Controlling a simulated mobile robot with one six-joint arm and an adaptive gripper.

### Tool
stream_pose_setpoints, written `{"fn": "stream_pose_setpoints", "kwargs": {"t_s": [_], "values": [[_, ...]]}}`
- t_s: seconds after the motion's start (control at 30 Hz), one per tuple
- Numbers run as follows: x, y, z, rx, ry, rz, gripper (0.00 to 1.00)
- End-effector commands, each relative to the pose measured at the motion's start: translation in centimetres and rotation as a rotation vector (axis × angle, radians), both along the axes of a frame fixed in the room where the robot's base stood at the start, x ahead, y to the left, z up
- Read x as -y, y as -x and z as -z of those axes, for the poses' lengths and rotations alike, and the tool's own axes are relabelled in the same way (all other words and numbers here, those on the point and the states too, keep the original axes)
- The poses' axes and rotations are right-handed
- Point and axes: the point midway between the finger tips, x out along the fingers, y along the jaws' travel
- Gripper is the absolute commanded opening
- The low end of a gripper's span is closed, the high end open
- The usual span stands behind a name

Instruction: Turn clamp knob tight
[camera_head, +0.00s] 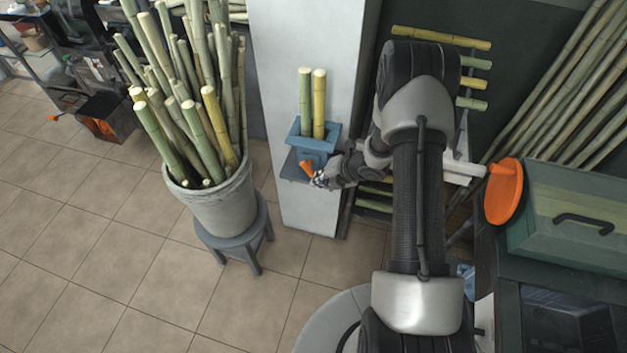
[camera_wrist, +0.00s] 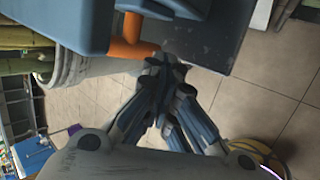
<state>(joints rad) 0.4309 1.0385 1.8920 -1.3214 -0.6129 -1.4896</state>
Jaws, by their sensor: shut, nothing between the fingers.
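The clamp (camera_head: 313,138) is a blue holder on the white post, with two upright cane pieces (camera_head: 319,105) standing in it. Its orange knob (camera_head: 307,168) sticks out below the front of the blue body. My gripper (camera_head: 318,180) is at the knob's lower right end, with its fingers shut and nothing between them. In the wrist view the orange knob (camera_wrist: 130,48) juts from under the blue clamp (camera_wrist: 85,22). My gripper's fingertips (camera_wrist: 167,66) are together right beside the knob's end. I cannot tell if they touch it.
A grey bucket of canes (camera_head: 222,205) stands on a blue stool (camera_head: 250,240) left of the post. A green box (camera_head: 580,215) with an orange disc (camera_head: 504,191) is at the right. Canes lean on the back wall. The tiled floor at left is open.

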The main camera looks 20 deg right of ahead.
Motion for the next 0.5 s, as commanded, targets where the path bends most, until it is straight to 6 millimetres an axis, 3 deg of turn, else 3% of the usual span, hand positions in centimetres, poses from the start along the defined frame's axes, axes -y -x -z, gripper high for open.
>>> {"fn": "stream_pose_setpoints", "kwargs": {"t_s": [0.5], "values": [[0.6, -0.2, 1.5, 0.000, 0.000, 0.000, 0.00]]}}
